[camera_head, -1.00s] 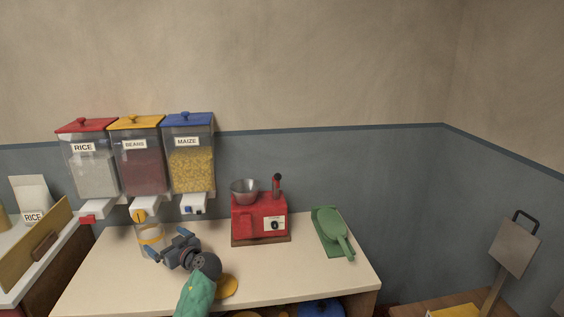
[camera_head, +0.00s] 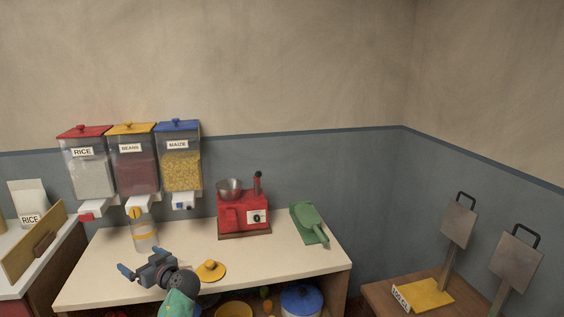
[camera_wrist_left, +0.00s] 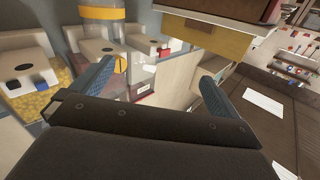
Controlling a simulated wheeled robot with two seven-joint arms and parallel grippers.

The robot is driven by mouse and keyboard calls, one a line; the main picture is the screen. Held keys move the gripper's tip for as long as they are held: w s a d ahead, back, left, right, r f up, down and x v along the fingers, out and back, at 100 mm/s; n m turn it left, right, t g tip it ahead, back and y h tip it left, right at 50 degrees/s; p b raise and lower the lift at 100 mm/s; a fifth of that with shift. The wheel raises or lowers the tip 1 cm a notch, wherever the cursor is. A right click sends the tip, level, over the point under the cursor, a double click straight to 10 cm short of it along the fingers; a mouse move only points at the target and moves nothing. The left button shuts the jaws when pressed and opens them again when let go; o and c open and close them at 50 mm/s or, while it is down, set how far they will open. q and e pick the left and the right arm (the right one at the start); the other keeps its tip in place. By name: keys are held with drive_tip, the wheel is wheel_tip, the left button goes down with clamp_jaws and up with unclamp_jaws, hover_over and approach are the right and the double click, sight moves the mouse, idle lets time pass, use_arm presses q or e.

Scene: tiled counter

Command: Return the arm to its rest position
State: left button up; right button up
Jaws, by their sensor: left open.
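My left gripper (camera_head: 146,263) is open and empty at the front left of the white counter, in front of a clear jar with a yellow band (camera_head: 144,237). Its blue fingers stand apart with nothing between them, also in the left wrist view (camera_wrist_left: 155,88). My green forearm comes up from the bottom edge in the head view. The jar stands upright under the beans dispenser (camera_head: 132,165), clear of the fingers. The yellow-banded jar also shows at the top of the left wrist view (camera_wrist_left: 102,13). My right gripper is not in view.
A yellow knobbed lid (camera_head: 211,271) lies right of my left gripper. A red machine with a metal bowl (camera_head: 243,213) and a green scoop (camera_head: 308,223) stand farther back. Rice (camera_head: 90,170) and maize (camera_head: 180,165) dispensers flank the beans. The counter's right front is clear.

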use_arm(q)
drive_tip(key=f+m, duration=0.1)
drive_tip(key=m+g+h, duration=0.1)
drive_tip(key=shift+s+d+f+m+h, duration=0.2)
drive_tip(key=shift+s+f+m+h, duration=0.1)
drive_tip(key=shift+s+f, duration=0.1)
drive_tip(key=shift+s+d+f+m+h, duration=0.1)
drive_tip(key=shift+d+m+h, duration=0.3)
drive_tip(key=shift+h, duration=0.1)
drive_tip(key=s+d+f+m+h, duration=0.4)
drive_tip(key=s+d+h, duration=0.2)
drive_tip(key=s+d, duration=0.35)
drive_tip(key=s+d+f+m+h, duration=0.3)
drive_tip(key=s+d+m+h, duration=0.25)
drive_tip(key=s+d, duration=0.35)
drive_tip(key=s+d+f+g+h, duration=0.1)
drive_tip(key=s+d+f+g, duration=0.1)
drive_tip(key=s+f, duration=0.3)
drive_tip(key=s+d+f+g+h, duration=0.1)
drive_tip(key=s+f, duration=0.4)
drive_tip(key=s, duration=0.9)
drive_tip(key=s+d+f+g+h, duration=0.1)
drive_tip(key=s+d+f+g, duration=0.2)
drive_tip(key=s, duration=0.7)
wheel_tip(320, 180, down, 2)
drive_tip(key=d, duration=0.2)
drive_tip(key=shift+d, duration=0.3)
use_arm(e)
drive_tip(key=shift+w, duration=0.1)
